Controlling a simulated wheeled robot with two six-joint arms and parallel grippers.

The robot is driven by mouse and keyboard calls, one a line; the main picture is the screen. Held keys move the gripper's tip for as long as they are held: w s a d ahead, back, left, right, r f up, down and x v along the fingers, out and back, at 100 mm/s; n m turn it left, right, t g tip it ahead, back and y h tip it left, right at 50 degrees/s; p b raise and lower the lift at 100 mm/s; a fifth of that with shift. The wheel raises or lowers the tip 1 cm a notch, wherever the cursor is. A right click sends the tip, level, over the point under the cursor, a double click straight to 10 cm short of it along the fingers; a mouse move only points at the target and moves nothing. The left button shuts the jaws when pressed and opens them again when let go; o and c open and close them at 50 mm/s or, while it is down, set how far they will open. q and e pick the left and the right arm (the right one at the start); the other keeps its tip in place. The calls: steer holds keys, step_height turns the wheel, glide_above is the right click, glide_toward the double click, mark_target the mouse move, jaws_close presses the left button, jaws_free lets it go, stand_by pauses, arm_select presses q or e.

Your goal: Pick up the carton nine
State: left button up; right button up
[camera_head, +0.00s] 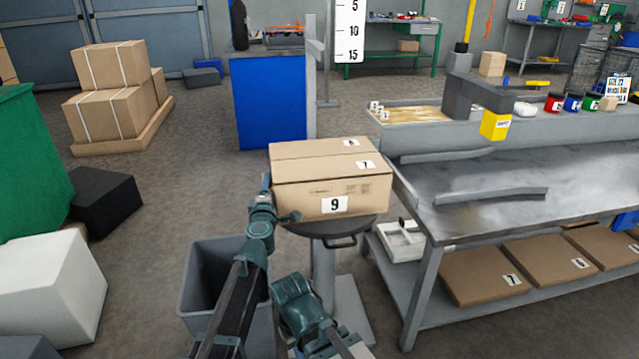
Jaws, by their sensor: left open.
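The carton nine (300,198) is a brown cardboard box with a white "9" label on its front face. It sits level on a round dark stand (335,227) in the middle of the camera_head view. Two smaller number labels show on its upper side, one of them reading 7. My left gripper (272,201) is open at the carton's left front corner. One finger reaches up along the left side and the other points toward the front face. I cannot tell whether either touches. My right arm shows low in the middle; its gripper does not show.
A grey workbench (490,205) stands close on the right, with numbered flat cartons (485,275) on its lower shelf. A grey bin (205,285) stands below my left arm. A blue cabinet (270,100) is behind the carton.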

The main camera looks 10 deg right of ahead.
arm_select(q)
jaws_close()
stand_by(1.4)
